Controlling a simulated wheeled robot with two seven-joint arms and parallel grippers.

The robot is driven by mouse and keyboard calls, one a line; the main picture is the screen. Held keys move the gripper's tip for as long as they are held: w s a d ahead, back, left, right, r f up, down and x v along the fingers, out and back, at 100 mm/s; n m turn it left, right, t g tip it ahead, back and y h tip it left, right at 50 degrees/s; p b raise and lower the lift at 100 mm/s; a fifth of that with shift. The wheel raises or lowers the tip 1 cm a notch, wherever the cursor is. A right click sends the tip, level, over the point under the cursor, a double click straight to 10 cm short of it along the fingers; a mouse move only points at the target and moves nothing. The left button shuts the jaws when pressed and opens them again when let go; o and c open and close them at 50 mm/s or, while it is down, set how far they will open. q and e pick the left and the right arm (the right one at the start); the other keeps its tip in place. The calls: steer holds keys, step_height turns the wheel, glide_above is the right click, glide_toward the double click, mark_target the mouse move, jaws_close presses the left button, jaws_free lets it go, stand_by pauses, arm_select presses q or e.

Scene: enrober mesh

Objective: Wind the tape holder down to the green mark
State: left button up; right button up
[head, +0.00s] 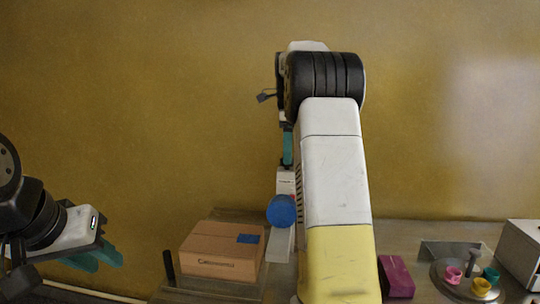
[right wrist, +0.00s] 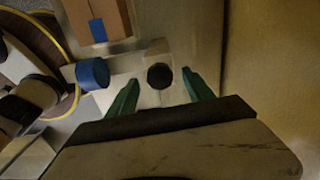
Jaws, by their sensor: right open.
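A white upright stand (head: 285,184) with a scale on its front and a blue round part (head: 281,210) stands behind my right arm. I take it for the tape holder's stand, but cannot tell for sure. In the right wrist view the blue part (right wrist: 92,73) sticks out to the left, and a black round knob (right wrist: 160,76) is on top. My right gripper (right wrist: 160,90) points down above the stand, open, its teal fingers either side of the knob in that view. My left gripper (head: 96,258) is at the lower left, away from the stand. No green mark is discernible.
A cardboard box (head: 222,250) with a blue patch sits left of the stand. To the right are a magenta block (head: 396,276), a round tray (head: 440,272) with small coloured cups, and a white box (head: 521,250). A yellow-brown wall (head: 150,100) is behind.

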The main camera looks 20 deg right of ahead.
step_height(320, 180, up, 6)
steer(key=shift+r, duration=0.25)
steer(key=shift+r, duration=0.1)
stand_by(0.4)
